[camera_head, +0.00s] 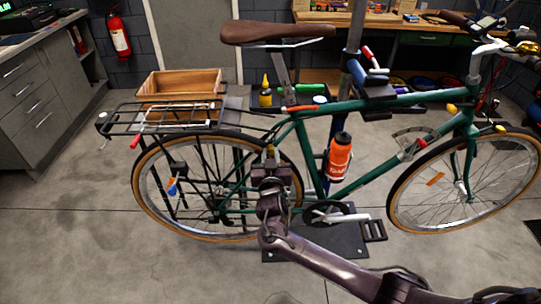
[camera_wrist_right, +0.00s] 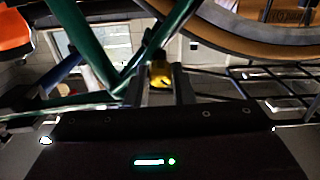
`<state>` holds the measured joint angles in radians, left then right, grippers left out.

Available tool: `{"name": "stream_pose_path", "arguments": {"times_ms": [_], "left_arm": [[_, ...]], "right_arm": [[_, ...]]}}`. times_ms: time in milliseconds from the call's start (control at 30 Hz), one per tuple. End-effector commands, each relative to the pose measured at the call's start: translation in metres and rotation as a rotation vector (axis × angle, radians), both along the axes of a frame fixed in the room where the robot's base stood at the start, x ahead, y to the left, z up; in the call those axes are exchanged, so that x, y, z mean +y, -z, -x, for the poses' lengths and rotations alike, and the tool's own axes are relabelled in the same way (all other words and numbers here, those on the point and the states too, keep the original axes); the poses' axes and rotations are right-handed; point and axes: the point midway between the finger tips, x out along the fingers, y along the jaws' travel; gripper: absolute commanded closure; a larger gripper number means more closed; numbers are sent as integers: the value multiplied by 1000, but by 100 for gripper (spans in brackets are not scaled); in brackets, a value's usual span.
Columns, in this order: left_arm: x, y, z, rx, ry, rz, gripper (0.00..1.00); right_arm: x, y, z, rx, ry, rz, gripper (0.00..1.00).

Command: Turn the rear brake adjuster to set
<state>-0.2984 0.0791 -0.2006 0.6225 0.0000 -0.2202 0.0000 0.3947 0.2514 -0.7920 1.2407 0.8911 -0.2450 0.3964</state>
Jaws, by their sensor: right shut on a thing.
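The green bike (camera_head: 352,108) stands upright on a stand. My right gripper (camera_head: 270,158) reaches up from below to the frame just ahead of the rear wheel (camera_head: 150,206). In the right wrist view, a small yellow knob with a dark top, the rear brake adjuster (camera_wrist_right: 160,76), sits between the two fingers. The right gripper is shut on this knob. In the head view the knob is mostly hidden by my gripper. The knob's turn angle cannot be read. My left gripper is not in view.
The rear rack (camera_head: 165,115) and the frame tubes lie close around the gripper. An orange bottle (camera_head: 339,157) sits on the frame to the right. A wooden box (camera_head: 180,83) and a yellow-capped bottle (camera_head: 265,95) stand behind. The floor at left is clear.

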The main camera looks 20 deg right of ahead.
Motion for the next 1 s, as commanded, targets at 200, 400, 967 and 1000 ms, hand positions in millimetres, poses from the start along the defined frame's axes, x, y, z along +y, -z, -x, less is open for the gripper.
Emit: {"name": "stream_pose_path", "arguments": {"times_ms": [200,400,967,1000], "left_arm": [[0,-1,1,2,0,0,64],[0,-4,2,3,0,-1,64],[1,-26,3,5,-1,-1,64],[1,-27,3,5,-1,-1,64]], "right_arm": [[0,0,0,4,-1,15,100],[0,-1,0,27,0,90,100],[-1,-3,0,161,0,561,100],[-1,-3,0,173,0,598,100]]}}
